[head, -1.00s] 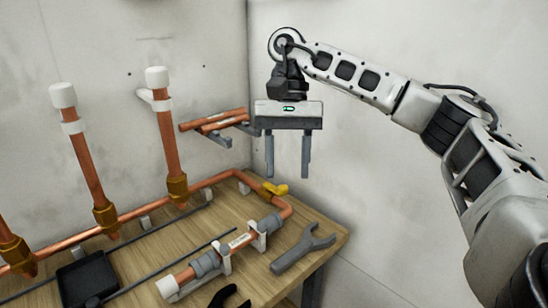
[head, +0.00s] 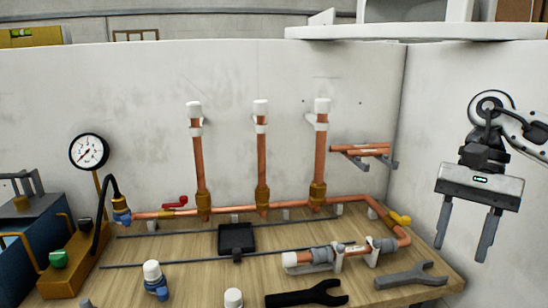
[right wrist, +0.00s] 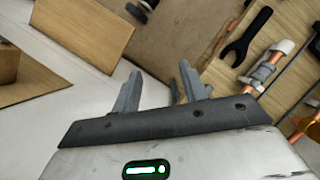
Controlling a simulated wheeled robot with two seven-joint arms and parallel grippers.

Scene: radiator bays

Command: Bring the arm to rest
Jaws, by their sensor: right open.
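My right gripper (head: 460,230) hangs at the right of the head view, fingers pointing down, in front of the right wall. Its two fingers are apart with nothing between them. It is clear of the bench and right of the grey wrench (head: 411,277). In the right wrist view the open fingers (right wrist: 160,88) show above the bench's edge area, also empty. My left gripper is not in view.
The wooden bench (head: 190,248) carries copper pipework with three upright risers (head: 261,160), a black tray (head: 236,239), a black wrench (head: 306,295) and a pressure gauge (head: 89,152). Copper pipes (head: 360,150) lie on a wall bracket. Cardboard (right wrist: 82,28) shows in the wrist view.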

